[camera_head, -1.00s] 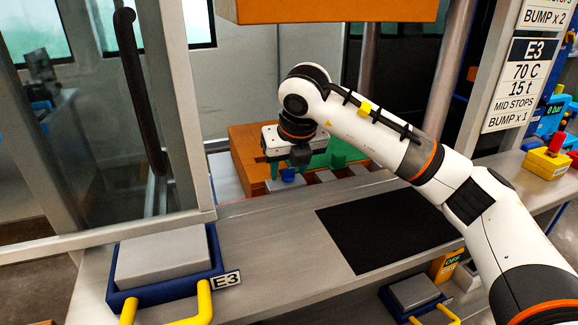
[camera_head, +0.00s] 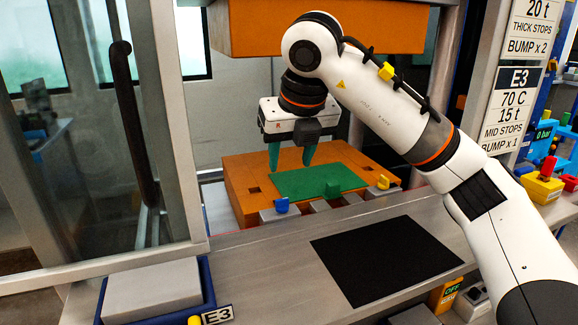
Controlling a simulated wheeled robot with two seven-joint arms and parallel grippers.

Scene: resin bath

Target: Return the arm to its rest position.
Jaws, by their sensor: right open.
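My right arm reaches in from the right. My right gripper (camera_head: 291,158) points down with its two green fingers spread apart and nothing between them. It hangs above the orange lower block (camera_head: 240,183) of the press, which has a green sheet (camera_head: 305,183) lying on it. The fingertips look apart from the sheet. The orange upper block (camera_head: 320,28) is above and behind the arm. My left gripper is not in view.
A glass door (camera_head: 80,120) with a dark handle stands at the left. A black mat (camera_head: 385,258) lies on the grey bench. A blue-edged tray with a grey block (camera_head: 150,290) is at front left. Blue (camera_head: 282,205) and yellow (camera_head: 383,182) pieces sit at the lower block's front.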

